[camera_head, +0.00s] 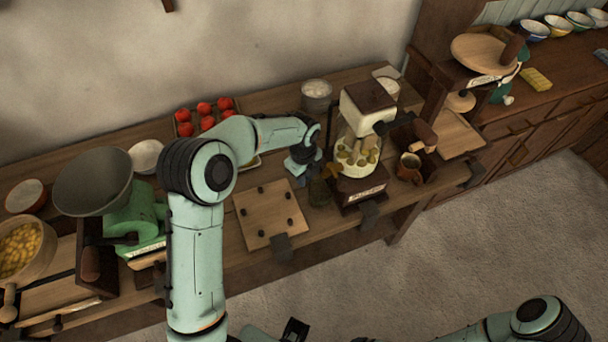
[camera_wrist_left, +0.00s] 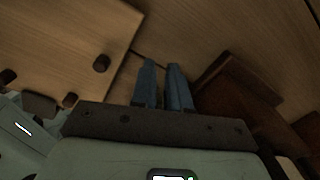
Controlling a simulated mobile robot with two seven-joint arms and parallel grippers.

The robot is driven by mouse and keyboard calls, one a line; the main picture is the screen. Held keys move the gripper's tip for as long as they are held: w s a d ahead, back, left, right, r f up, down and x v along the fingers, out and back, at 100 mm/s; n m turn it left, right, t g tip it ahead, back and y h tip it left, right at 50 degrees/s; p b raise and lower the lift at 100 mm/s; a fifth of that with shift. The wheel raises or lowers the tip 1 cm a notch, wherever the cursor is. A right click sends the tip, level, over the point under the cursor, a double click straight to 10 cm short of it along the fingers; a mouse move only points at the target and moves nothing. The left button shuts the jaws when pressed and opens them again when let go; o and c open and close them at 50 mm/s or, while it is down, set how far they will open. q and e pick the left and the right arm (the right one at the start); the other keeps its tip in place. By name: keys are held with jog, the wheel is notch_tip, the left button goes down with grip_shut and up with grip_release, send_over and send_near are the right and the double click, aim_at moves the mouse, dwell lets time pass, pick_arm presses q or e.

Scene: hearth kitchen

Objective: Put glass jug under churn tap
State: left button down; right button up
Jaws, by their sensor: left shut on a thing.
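The churn (camera_head: 360,158) has a pale glass body, a white and brown top and a dark wooden base, and stands on the wooden counter. A yellowish tap (camera_head: 333,170) sticks out at its left side. The small, dark greenish glass jug (camera_head: 320,192) is upright just below and beside the tap; I cannot tell if it touches the counter. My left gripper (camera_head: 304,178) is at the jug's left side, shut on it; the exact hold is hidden. In the left wrist view its two blue fingers (camera_wrist_left: 164,85) are close together.
A board with dark pegs (camera_head: 268,215) lies left of the jug. A tray of tomatoes (camera_head: 183,128) and a tin (camera_head: 316,95) stand behind. A green scale (camera_head: 130,218) is at left.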

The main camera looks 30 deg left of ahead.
pick_arm(q)
jog(key=shift+s, duration=0.15)
jog(key=shift+f, duration=0.15)
jog(key=c, duration=1.1)
grip_release()
notch_tip(320, 180, up, 12)
jog(key=p, duration=0.1)
jog(key=shift+s, duration=0.2)
